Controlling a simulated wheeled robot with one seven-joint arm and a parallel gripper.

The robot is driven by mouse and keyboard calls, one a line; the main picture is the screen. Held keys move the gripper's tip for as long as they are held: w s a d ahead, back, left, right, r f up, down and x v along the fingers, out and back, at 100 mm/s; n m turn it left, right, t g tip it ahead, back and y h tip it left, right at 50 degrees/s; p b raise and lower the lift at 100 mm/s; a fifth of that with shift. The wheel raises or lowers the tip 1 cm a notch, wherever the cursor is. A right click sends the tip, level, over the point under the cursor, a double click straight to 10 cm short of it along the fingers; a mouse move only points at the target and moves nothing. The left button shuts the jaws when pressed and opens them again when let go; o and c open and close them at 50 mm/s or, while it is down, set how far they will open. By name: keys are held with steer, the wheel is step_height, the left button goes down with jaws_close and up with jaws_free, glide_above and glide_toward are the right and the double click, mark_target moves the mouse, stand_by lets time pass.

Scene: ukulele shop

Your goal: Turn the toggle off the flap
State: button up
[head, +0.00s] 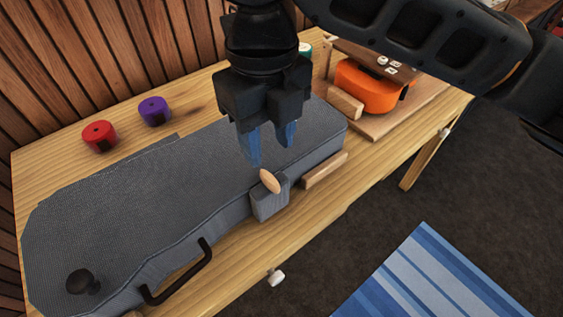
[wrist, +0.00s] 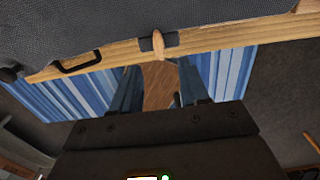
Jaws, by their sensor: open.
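A grey ukulele case (head: 190,185) lies on the wooden bench. A small grey flap (head: 268,204) sits at its front edge. A pale wooden oval toggle (head: 270,181) stands at the flap's upper part, its long side running steeply. In the wrist view the toggle (wrist: 158,43) shows end-up across the dark flap (wrist: 145,44), top centre. My gripper (head: 272,150) points down over the case, just behind and above the toggle. Its blue fingers are apart with nothing between them. They also show in the wrist view (wrist: 160,88). The toggle appears apart from both fingers.
A black handle (head: 180,275) and a dark knob (head: 82,282) are on the case toward the left. A wooden block (head: 324,170) lies right of the flap. Red (head: 99,136) and purple (head: 154,111) rolls stand behind.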

mark_target(269, 177)
step_height(269, 177, down, 7)
steer(key=shift+f, duration=0.2)
steer(key=shift+c, duration=0.3)
jaws_close()
